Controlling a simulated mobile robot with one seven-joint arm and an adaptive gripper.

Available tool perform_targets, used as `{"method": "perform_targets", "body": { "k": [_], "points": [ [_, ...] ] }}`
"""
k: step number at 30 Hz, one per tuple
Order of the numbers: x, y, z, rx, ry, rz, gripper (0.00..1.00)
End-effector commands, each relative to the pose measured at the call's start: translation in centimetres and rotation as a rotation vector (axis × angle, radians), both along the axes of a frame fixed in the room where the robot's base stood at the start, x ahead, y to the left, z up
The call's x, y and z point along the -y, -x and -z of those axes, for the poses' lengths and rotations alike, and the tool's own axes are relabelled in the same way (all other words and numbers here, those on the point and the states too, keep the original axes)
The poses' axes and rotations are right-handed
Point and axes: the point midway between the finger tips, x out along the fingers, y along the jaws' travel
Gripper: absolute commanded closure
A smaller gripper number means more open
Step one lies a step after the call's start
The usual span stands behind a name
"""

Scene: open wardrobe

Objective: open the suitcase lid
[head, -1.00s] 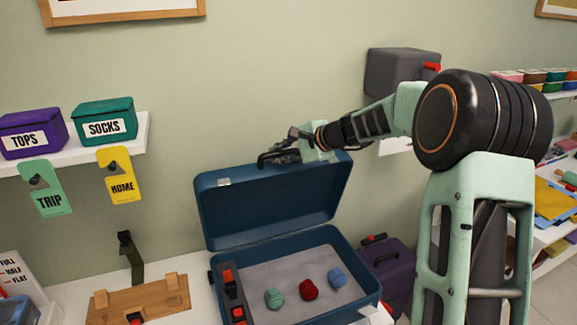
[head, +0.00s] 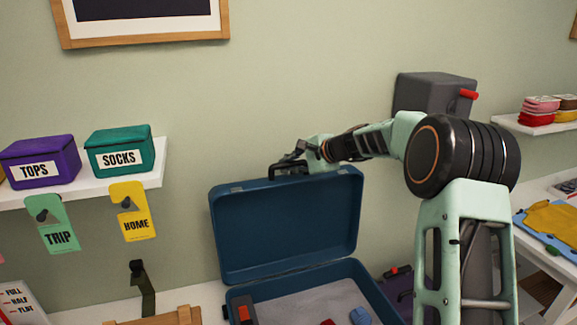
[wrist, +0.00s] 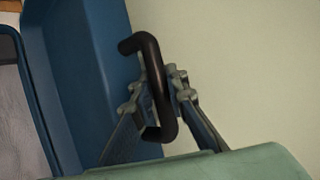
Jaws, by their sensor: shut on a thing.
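The blue suitcase has its lid (head: 285,228) standing raised, close to upright, with its inside facing me. The open base (head: 310,300) below has a grey lining and is cut off by the bottom edge of the head view. My gripper (head: 292,160) is at the lid's top edge, shut on the black handle (head: 287,170). In the wrist view the fingers close around the middle of the dark curved handle (wrist: 153,85), beside the blue lid (wrist: 85,75).
Shelf boxes marked TOPS (head: 40,162) and SOCKS (head: 120,149) stand at the left, with green TRIP (head: 60,232) and yellow HOME tags below. A grey box (head: 432,95) is behind my arm. The wall is close behind the lid.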

Motion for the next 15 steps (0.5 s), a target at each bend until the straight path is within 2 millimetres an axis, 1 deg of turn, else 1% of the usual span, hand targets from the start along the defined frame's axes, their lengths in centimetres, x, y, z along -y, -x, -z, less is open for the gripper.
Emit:
{"method": "perform_targets", "body": {
  "k": [1,5,6,8,15],
  "points": [
    [-0.01,-0.12,-0.36,0.005,-0.002,0.003,1.00],
    [0.00,-0.11,-0.35,0.005,-0.002,0.003,1.00],
    [0.00,-0.11,-0.35,0.005,-0.002,0.003,0.84],
    [0.02,-0.10,-0.33,0.004,-0.002,0.003,0.79],
    [0.04,-0.03,-0.16,0.002,-0.001,0.001,0.79]
  ]
}}
